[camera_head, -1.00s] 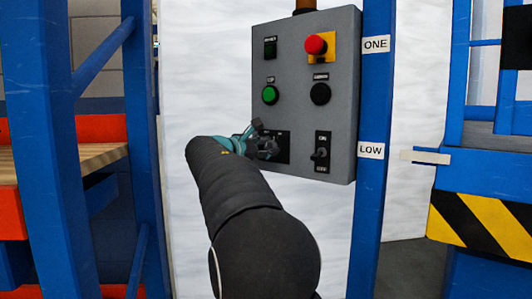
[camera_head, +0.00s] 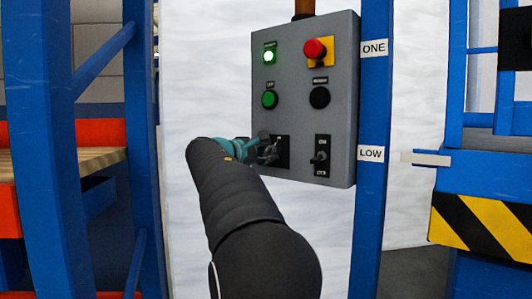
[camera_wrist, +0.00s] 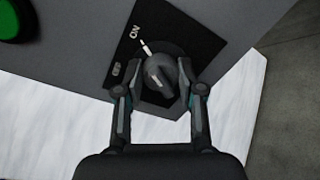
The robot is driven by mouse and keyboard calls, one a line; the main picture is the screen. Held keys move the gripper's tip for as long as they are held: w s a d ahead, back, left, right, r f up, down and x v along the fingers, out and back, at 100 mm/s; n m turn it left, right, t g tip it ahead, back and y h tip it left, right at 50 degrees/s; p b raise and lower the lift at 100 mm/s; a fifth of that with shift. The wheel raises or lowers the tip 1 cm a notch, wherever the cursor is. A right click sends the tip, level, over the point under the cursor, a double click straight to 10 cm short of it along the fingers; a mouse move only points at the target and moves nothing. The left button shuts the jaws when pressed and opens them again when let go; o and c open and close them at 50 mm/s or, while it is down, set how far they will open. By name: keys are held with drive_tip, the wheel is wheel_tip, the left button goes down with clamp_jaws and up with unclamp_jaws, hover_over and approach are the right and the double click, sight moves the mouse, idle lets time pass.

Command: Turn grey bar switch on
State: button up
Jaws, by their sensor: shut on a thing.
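The grey bar switch (camera_wrist: 160,76) is a rotary knob on a black plate (camera_wrist: 137,42) at the lower left of the grey control panel (camera_head: 336,120). In the wrist view the knob's white mark points up and left, close to the word ON. My gripper (camera_wrist: 161,92) has its two fingers on either side of the knob and is shut on it. In the head view my gripper (camera_head: 270,150) reaches the black plate and hides most of the knob.
A red mushroom button (camera_head: 315,49) on yellow, a green button (camera_head: 269,99), a black button (camera_head: 320,97) and a toggle switch (camera_head: 320,157) share the panel. A blue post (camera_head: 371,120) stands close on its right. Blue racking (camera_head: 50,150) stands at the left.

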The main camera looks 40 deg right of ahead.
drive_tip(key=shift+w+r, duration=0.1)
drive_tip(key=o, duration=1.2)
drive_tip(key=shift+c, duration=0.2)
drive_tip(key=f+v, duration=0.1)
drive_tip(key=v, duration=1.1)
drive_tip(key=shift+r, duration=0.35)
